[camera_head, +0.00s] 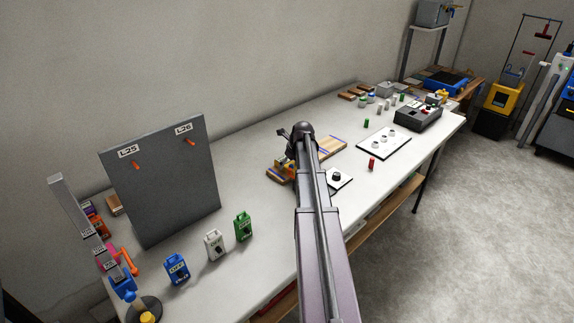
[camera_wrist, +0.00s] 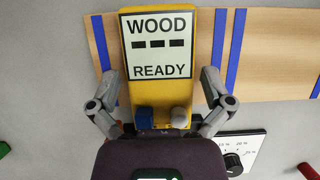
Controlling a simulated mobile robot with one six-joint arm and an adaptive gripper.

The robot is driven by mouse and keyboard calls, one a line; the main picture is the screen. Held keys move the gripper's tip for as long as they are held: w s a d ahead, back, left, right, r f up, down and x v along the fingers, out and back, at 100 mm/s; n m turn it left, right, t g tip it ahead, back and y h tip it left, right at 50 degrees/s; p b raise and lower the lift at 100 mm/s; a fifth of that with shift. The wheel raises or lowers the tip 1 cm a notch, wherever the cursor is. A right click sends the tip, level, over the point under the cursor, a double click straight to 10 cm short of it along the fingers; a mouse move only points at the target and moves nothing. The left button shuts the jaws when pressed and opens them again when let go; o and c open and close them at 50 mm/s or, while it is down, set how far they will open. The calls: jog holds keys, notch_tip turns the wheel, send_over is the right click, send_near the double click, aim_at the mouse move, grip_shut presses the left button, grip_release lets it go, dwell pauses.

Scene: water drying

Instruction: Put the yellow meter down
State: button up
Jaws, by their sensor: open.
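The yellow meter (camera_wrist: 160,58) has a white face reading WOOD and READY, with a blue and a grey knob at its lower end. In the wrist view it lies over a wooden board (camera_wrist: 268,60) with blue stripes. My gripper (camera_wrist: 160,85) is open, its two fingers on either side of the meter's lower half, with small gaps visible. In the head view my arm hides most of the meter, and only a bit of yellow (camera_head: 282,164) shows beside the gripper. The board's right part (camera_head: 332,145) shows past my arm.
A dial plate (camera_head: 340,178) lies right of my arm, near a red piece (camera_head: 371,163) and a white tray (camera_head: 384,147). A grey panel (camera_head: 165,175) stands at left. Blue (camera_head: 177,269), white (camera_head: 214,245) and green (camera_head: 243,226) tagged items stand in front of it.

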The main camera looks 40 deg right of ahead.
jog(key=p+v, duration=1.1)
jog(key=v, duration=0.1)
dwell(0.5)
jog(key=shift+r, duration=0.1)
dwell(0.6)
jog(key=shift+a, duration=0.1)
